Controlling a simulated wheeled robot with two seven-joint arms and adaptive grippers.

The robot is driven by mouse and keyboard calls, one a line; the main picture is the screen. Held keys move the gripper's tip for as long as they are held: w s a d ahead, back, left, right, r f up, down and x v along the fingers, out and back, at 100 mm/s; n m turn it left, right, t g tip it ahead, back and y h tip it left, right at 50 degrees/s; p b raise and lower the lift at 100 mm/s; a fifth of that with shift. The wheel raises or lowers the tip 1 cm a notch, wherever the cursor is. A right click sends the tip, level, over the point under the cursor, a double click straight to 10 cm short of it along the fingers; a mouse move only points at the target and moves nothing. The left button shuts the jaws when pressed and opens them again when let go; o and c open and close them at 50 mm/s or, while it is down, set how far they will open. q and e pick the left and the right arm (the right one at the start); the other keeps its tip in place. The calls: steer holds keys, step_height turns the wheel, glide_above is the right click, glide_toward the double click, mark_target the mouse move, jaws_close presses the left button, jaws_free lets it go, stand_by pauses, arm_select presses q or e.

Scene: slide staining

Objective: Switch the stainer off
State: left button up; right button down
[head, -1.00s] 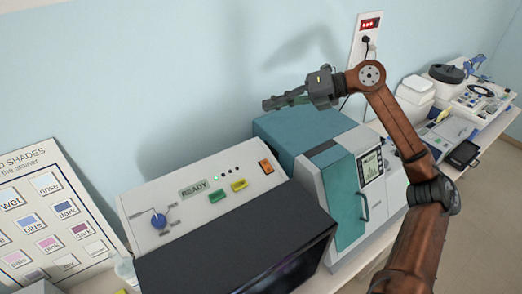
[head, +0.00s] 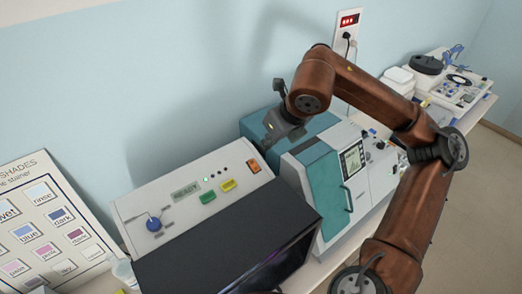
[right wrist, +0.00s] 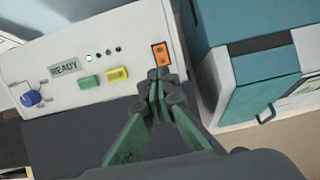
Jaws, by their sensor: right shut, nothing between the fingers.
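The stainer (head: 165,188) is a pale box with a sloped panel above a dark front. An orange rocker switch (head: 254,166) sits at the panel's right end; it also shows in the right wrist view (right wrist: 160,54). The display (right wrist: 65,68) reads READY, and one small lamp (right wrist: 89,58) glows green. My right gripper (head: 270,141) is shut and empty, pointing down above and behind the switch in the head view. In the right wrist view its closed fingertips (right wrist: 158,82) appear just below the switch; contact cannot be told. My left gripper is not in view.
The panel also has a blue knob (head: 154,224), a green button (head: 208,197) and a yellow button (head: 228,185). A teal and white machine (head: 325,185) stands close on the right. A shade chart (head: 50,225) leans at left. A wall socket (head: 347,30) is behind.

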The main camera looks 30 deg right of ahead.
mark_target(252, 162)
steer(key=p+x, duration=0.4)
steer(key=x, duration=0.9)
steer(key=shift+a, duration=0.1)
steer(key=shift+w+f+b, duration=0.2)
steer(key=shift+f+b, duration=0.35)
steer(key=shift+b, duration=0.45)
steer(key=shift+s+r, duration=0.1)
steer(key=shift+r, duration=0.15)
steer(key=shift+f, duration=0.1)
